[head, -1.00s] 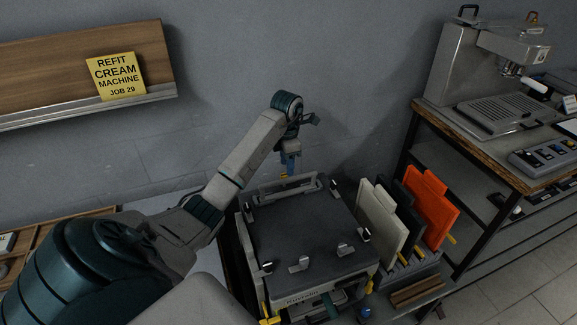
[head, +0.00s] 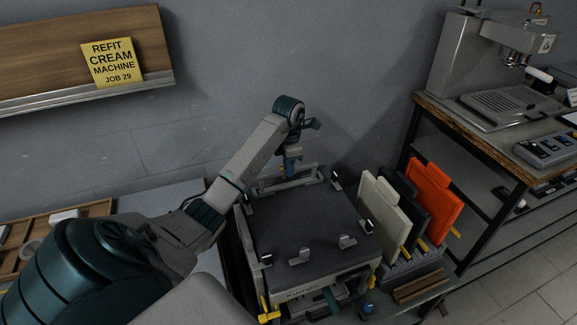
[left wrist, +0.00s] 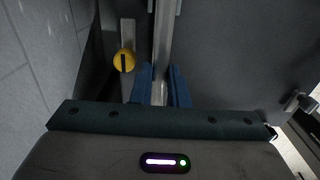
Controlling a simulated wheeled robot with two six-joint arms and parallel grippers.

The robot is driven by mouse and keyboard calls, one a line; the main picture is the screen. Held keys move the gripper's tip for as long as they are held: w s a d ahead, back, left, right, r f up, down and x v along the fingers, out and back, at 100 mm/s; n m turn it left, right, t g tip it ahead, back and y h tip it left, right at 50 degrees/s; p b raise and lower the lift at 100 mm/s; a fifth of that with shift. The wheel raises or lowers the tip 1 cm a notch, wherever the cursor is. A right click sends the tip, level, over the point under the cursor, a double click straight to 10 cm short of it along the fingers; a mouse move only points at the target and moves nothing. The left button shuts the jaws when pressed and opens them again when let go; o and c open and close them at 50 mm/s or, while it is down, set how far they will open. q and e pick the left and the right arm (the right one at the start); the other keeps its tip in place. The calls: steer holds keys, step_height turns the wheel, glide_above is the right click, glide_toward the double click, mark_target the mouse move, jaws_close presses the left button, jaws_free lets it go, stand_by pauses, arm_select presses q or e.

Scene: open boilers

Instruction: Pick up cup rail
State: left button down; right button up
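The cup rail (head: 305,178) is a pale metal bar along the back edge of the boiler machine's dark top (head: 300,220). My left gripper (head: 292,172) points down at the rail from above. In the left wrist view, the rail (left wrist: 163,40) runs upright through the picture, between the two blue fingers of my left gripper (left wrist: 162,72). The fingers stand apart on either side of it, with a thin gap visible. The rail still sits on the machine. My right gripper is out of view.
White, dark and orange panels (head: 431,195) stand in a rack right of the machine. A coffee machine (head: 480,70) stands on a bench farther right. The wall is close behind the rail. A yellow round knob (left wrist: 124,60) is beside the rail. A wooden tray (head: 30,240) lies at left.

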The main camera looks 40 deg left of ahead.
mark_target(290, 186)
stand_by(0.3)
arm_select(q)
steer(key=shift+r, duration=0.5)
steer(key=s+d+r+p, duration=0.4)
steer(key=d+p, duration=0.3)
steer(key=p, duration=0.2)
steer(key=s+d+r+p, duration=0.4)
steer(key=d+r+p, duration=0.1)
steer(key=d+p, duration=0.2)
steer(key=shift+p, duration=0.85)
steer(key=shift+a, duration=0.1)
